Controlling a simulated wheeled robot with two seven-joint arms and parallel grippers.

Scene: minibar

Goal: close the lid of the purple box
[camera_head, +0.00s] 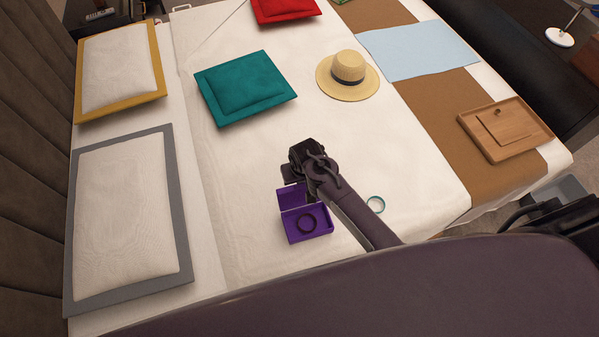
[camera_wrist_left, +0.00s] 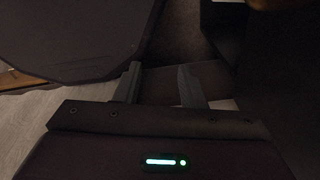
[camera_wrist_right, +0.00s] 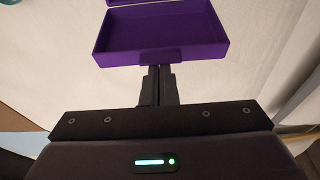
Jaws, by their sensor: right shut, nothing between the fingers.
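The purple box (camera_head: 308,223) sits on the bed with its lid (camera_head: 293,196) standing open at the far side. A dark ring-shaped bracelet (camera_head: 306,223) lies inside it. My right gripper (camera_head: 291,175) is just beyond the lid, near its upper edge. In the right wrist view the shut, empty fingers (camera_wrist_right: 158,72) are at the near edge of the open purple lid (camera_wrist_right: 165,32); I cannot tell whether they touch it. My left gripper (camera_wrist_left: 160,82) is open, away from the bed, and shows only in its own wrist view.
A straw hat (camera_head: 347,77), a teal cushion (camera_head: 245,88) and a wooden tray (camera_head: 506,130) lie farther off. A grey-edged pillow (camera_head: 127,215) is at left. The bed left of the box is clear.

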